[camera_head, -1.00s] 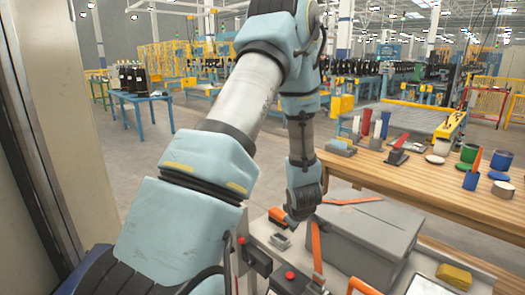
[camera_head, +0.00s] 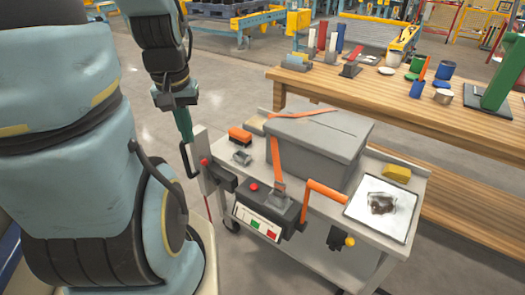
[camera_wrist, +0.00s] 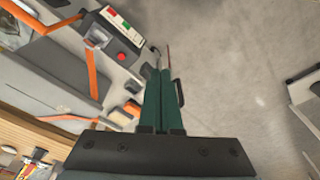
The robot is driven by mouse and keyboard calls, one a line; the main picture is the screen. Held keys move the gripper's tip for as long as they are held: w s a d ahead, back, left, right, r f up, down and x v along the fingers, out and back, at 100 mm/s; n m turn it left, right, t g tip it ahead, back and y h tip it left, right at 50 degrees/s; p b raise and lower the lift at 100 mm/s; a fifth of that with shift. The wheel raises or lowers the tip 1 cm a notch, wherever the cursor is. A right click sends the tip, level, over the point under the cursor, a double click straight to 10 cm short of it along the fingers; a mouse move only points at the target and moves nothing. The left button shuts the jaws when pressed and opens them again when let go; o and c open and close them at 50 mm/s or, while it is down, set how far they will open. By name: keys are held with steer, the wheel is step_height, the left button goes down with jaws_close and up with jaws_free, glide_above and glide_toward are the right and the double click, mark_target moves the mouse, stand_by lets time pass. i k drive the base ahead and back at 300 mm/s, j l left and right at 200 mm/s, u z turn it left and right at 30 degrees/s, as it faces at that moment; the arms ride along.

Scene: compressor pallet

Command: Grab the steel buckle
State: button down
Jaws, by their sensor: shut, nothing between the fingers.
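A small grey metal piece (camera_head: 242,158), which looks like a steel buckle, lies on the cart top near its left end. Another grey metal fitting (camera_head: 279,190) sits at the lower end of the orange strap (camera_head: 276,160) that hangs down the front of the grey box (camera_head: 325,140). I cannot tell for sure which is the named buckle. My gripper (camera_head: 187,138) points down, left of the cart and apart from both pieces. In the wrist view its green fingers (camera_wrist: 160,76) are together and empty, over bare floor beside the cart.
An orange-topped brush (camera_head: 240,135) lies behind the small grey piece. A control box (camera_head: 262,212) with a red button and an orange handle (camera_head: 325,192) are at the cart's front. A yellow sponge (camera_head: 397,173) lies right. A wooden bench (camera_head: 445,118) stands behind.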

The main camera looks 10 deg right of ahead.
mark_target(280, 188)
steer(key=u, duration=1.35)
steer(key=k+u, duration=0.2)
steer(key=k, duration=0.95)
